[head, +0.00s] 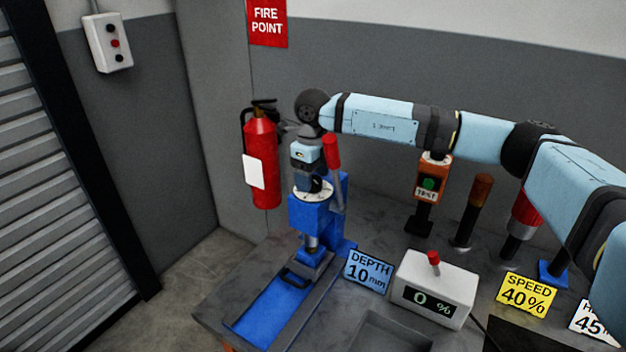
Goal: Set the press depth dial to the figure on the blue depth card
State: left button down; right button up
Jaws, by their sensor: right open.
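The blue press (309,215) stands at the back left corner of the bench, with a red-handled lever (332,150) on its right side. A pale round dial (302,194) with a dark knob sits on its top; its figures are too small to read. The blue depth card (368,272) stands to the right of the press and reads "DEPTH 10 mm". My right gripper (313,180) points down from above, open, with its fingertips at the knob. I cannot tell whether they touch it. My left gripper is not in view.
A grey box (437,286) with a red-topped lever shows "0 %". A yellow "SPEED 40%" card (526,294) and a partly hidden white card (597,325) stand at right. An orange test box (431,182) is behind. A red extinguisher (262,160) hangs behind the press.

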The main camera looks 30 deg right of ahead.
aim_at(313, 179)
notch_tip(313, 179, up, 13)
jog(key=b, duration=0.1)
jog(key=shift+f+b, duration=0.2)
jog(key=shift+b, duration=0.2)
